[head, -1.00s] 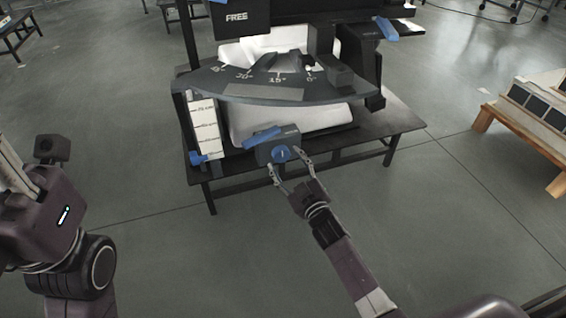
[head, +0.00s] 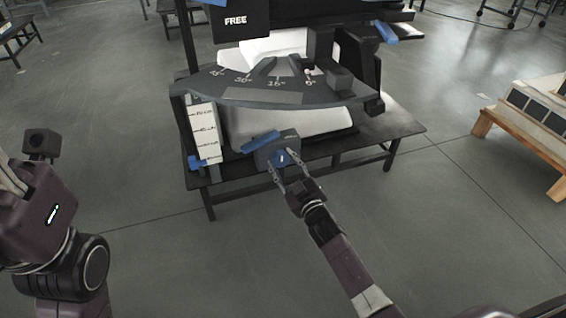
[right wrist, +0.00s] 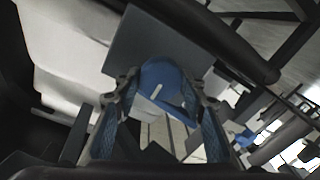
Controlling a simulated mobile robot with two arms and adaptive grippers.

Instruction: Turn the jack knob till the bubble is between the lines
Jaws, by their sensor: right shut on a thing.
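The blue jack knob (head: 282,158) is on the front of a dark grey jack housing (head: 264,157) at the table's front edge. My right gripper (head: 287,166) reaches it from the front, one finger on each side, shut on the knob. In the right wrist view the round blue knob (right wrist: 163,76), with a white mark on its face, sits between the fingertips (right wrist: 163,101). A blue bar (head: 261,142) lies on the housing. I cannot make out a bubble or its lines. My left arm is at the left edge; its gripper (head: 11,178) is partly cut off, its opening unclear.
A dark curved scale plate (head: 262,97) with angle marks overhangs the knob. A white marked strip (head: 205,130) stands to the left. The black table (head: 375,134) carries it all. A wooden-legged stand (head: 523,124) is at the right. The floor in front is clear.

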